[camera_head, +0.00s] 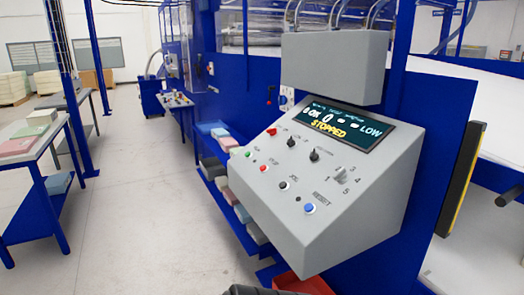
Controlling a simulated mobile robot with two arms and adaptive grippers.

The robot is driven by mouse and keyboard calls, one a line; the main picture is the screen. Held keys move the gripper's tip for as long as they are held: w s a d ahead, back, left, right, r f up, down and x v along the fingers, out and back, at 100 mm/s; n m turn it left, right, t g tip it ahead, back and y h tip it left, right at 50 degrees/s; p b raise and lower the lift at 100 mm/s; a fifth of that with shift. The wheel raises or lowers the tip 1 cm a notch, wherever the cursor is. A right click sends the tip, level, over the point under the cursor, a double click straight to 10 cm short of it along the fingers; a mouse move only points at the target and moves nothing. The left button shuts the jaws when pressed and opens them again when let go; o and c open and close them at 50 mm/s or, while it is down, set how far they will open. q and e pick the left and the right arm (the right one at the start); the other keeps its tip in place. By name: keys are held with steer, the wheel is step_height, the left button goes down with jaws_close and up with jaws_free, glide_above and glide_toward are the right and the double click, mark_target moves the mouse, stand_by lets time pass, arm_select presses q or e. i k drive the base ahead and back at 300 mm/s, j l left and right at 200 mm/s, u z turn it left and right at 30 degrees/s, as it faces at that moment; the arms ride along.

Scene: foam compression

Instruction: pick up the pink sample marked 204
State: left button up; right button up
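A flat pink slab (17,147) lies near the front of the left table, beside green and pale slabs (42,117). A reddish-pink block (242,213) is on the low shelf beside the control console, among several other blocks. No number can be read on either, so I cannot tell which is marked 204. Neither gripper shows clearly; only a dark edge, perhaps part of my own arm, shows at the bottom of the head view.
The grey control console (315,180) stands close in front, its screen reading STOPPED. A red bin (302,284) is below it. The left table (62,122) has blue legs. Open grey floor (150,200) lies between the table and the machine.

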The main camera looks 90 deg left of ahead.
mark_target(225, 143)
steer(key=k+j+u, duration=0.15)
steer(key=u, duration=0.3)
steer(key=k+j+u, duration=0.15)
steer(key=u, duration=0.3)
steer(key=j+u, duration=0.25)
steer(key=u, duration=0.2)
steer(key=k+j+u, duration=0.1)
steer(key=j+u, duration=0.55)
steer(key=j, duration=0.7)
steer(key=j+u, duration=0.25)
steer(key=j, duration=0.7)
